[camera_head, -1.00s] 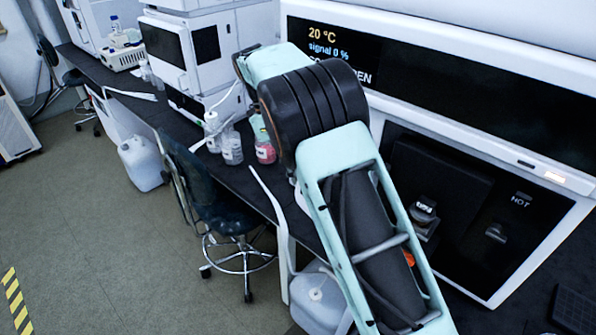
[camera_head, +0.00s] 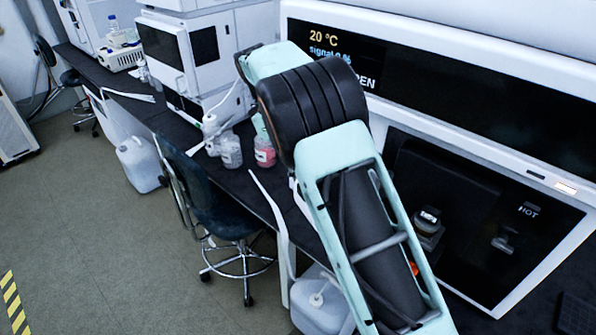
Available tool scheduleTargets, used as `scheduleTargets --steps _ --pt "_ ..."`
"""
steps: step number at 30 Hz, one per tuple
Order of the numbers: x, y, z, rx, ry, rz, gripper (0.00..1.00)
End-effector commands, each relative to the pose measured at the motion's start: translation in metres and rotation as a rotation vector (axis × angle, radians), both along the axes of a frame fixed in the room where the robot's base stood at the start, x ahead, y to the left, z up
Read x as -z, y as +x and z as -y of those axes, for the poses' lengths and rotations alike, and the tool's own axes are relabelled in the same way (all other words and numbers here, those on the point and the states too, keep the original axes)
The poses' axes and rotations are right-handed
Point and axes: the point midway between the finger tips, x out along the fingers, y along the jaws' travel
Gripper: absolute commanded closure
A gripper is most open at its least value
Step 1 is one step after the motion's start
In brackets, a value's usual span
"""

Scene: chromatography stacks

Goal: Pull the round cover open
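The white instrument (camera_head: 470,165) at the right has an open dark bay (camera_head: 450,185) in its front. A small dark block with a pale top (camera_head: 428,226) sits in the bay, and a dark knob-like part (camera_head: 504,240) sits right of it, under the word HOT. I cannot tell which part, if any, is the round cover; part of the instrument is hidden behind my arm. My teal and black arm crosses the middle of the view. My gripper does not show, so its hold and its distance from the cover cannot be seen.
The instrument's display (camera_head: 330,50) reads 20 °C, with text ending in PEN partly covered by my arm. Bottles (camera_head: 264,150) stand on the dark bench (camera_head: 190,125). A chair (camera_head: 215,205) and white canisters (camera_head: 140,165) stand along it. The floor at the left is clear.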

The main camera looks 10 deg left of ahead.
Motion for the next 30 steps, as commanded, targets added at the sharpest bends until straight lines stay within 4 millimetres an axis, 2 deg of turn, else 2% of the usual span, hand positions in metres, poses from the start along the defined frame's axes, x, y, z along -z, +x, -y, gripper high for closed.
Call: scheduleTargets --steps 1,3,17,30 --pt "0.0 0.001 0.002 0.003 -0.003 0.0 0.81" --pt "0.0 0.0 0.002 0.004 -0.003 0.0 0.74" --pt "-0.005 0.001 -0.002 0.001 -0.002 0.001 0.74" --pt "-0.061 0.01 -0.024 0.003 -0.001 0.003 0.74"
